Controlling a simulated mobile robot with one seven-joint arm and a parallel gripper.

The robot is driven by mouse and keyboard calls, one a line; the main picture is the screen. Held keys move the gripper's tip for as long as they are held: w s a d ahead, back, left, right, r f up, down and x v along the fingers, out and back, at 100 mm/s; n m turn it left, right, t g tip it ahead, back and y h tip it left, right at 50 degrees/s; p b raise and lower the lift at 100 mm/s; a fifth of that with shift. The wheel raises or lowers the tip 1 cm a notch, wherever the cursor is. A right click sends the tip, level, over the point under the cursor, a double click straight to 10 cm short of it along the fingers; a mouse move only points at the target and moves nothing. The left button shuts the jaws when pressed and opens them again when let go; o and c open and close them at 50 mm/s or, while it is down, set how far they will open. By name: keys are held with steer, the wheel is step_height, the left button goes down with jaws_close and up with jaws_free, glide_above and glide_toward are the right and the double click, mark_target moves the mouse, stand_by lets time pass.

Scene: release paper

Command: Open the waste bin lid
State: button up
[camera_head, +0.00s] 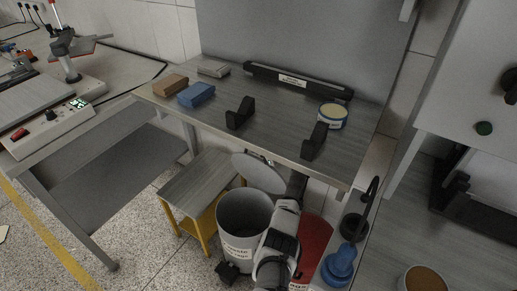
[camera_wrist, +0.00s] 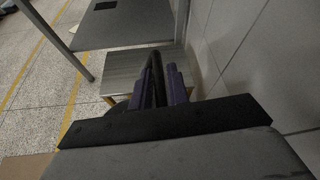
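A grey cylindrical waste bin (camera_head: 243,228) with a printed label stands on the floor under the bench's front edge. Its inside shows from above. Its round grey lid (camera_head: 262,174) is raised, tilted up behind the rim. A dark pedal (camera_head: 228,271) is at its base. My white arm comes up just right of the bin and hides part of its right side. My gripper (camera_head: 298,184) is dark and right of the lid; I cannot tell whether they touch.
A red-topped container (camera_head: 316,240) is partly behind my arm. A low wooden stool with yellow legs (camera_head: 203,186) stands left of the bin. The bench (camera_head: 215,120) overhangs behind, carrying blocks, black holders and a tin. Blue and black items (camera_head: 340,262) stand at right.

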steer(key=shift+o, duration=1.4)
steer(key=shift+s, duration=0.1)
steer(key=v, duration=0.7)
steer(key=shift+d+r+b, duration=0.15)
steer(key=shift+d+b, duration=0.05)
steer(key=shift+b, duration=0.1)
steer(key=shift+s, duration=0.1)
